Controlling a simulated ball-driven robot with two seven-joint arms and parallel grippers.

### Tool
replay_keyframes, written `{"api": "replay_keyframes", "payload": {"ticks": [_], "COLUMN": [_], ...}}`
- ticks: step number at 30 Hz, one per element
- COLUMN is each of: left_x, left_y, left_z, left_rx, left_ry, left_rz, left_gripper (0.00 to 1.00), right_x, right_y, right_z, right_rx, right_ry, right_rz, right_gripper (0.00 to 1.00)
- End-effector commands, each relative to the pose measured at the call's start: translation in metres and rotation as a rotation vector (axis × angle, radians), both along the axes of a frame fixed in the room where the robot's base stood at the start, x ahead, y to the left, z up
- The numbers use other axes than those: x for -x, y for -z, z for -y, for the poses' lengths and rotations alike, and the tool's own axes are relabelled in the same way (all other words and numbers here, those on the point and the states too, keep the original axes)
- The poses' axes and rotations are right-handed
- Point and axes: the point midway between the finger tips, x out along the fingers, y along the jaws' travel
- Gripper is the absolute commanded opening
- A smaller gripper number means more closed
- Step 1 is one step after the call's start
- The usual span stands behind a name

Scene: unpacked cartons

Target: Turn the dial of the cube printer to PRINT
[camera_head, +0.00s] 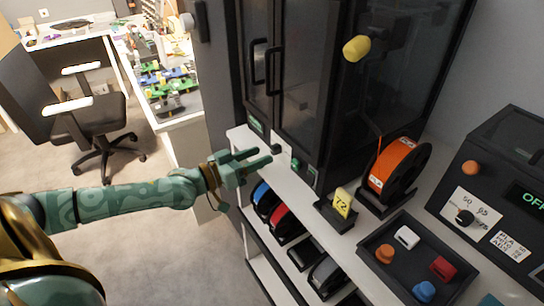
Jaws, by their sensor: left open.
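A tall black cabinet with clear doors, apparently the cube printer (318,135), stands on the white shelf unit. A small green knob, apparently its dial (296,163), sits low on its front. My right gripper is out of view.
An orange spool (395,168) and a yellow tag marked 72 (343,202) stand right of the cabinet. A tray (377,279) holds several coloured pieces. A black machine (505,160) shows OFF. Spools fill the shelf below. An office chair (85,115) and desk stand behind left.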

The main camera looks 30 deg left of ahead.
Motion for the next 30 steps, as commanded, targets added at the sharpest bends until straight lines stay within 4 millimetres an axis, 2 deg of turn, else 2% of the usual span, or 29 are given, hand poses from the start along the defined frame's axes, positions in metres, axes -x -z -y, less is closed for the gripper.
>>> {"api": "replay_keyframes", "payload": {"ticks": [3,7,18,20,23,24,30], "left_x": [-0.02,-0.034,-0.04,-0.04,-0.04,-0.04,-0.039], "left_y": [0.002,0.001,-0.001,-0.001,-0.001,-0.001,-0.001], "left_z": [0.009,0.014,0.016,0.016,0.016,0.016,0.016], "left_rx": [0.001,-0.001,-0.001,-0.002,-0.002,-0.002,-0.009], "left_ry": [0.0,0.0,0.0,0.0,0.0,0.0,0.0], "left_rz": [0.002,0.001,-0.001,0.0,0.0,0.0,0.003], "left_gripper": [0.48,0.48,0.48,0.34,0.06,0.03,0.03], "right_x": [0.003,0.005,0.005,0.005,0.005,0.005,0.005], "right_y": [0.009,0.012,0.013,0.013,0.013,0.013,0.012], "right_z": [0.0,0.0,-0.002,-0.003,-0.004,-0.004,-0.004], "right_rx": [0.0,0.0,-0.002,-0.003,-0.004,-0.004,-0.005], "right_ry": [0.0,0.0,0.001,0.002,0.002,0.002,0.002], "right_rz": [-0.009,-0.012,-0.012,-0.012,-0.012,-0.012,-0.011], "right_gripper": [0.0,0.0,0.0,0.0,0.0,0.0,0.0]}}
